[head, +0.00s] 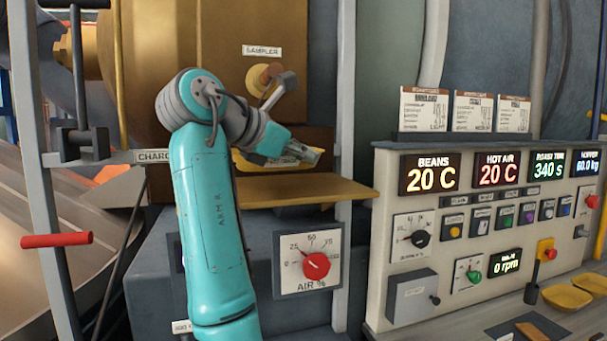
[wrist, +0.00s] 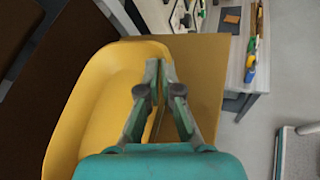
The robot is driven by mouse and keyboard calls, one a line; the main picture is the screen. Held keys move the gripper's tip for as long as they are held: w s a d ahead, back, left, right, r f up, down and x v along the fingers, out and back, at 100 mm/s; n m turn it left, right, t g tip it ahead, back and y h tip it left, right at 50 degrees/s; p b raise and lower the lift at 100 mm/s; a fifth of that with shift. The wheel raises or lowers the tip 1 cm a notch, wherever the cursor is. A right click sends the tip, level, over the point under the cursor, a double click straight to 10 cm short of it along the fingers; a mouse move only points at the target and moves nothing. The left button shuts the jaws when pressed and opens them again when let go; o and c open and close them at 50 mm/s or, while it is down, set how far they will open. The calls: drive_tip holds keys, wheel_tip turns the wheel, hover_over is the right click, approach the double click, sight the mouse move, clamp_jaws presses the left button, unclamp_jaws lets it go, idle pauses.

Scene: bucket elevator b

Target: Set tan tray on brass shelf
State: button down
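The tan tray (head: 250,160), a yellow-tan shallow scoop shape, is behind my gripper (head: 311,156) in the head view, just above the brass shelf (head: 300,190). A thin dark band shows between tray and shelf, so they look apart. In the wrist view the tray (wrist: 95,100) fills the left, and the flat shelf (wrist: 205,70) lies to its right and lower. My gripper (wrist: 160,65) has its fingertips close together on the tray's right rim and looks shut on it. The arm and fingers hide part of the tray.
A sampler knob (head: 262,78) sticks out above the tray. A grey post (head: 345,120) stands beside the shelf. The air dial (head: 312,262) is below it. A control panel (head: 475,230) is at right, with yellow pans (head: 568,297) on the desk. The shelf's right part is bare.

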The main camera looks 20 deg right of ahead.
sight(305, 190)
drive_tip(key=shift+f, duration=1.85)
drive_tip(key=c, duration=1.3)
unclamp_jaws()
drive_tip(key=v, duration=1.2)
drive_tip(key=shift+s, duration=0.1)
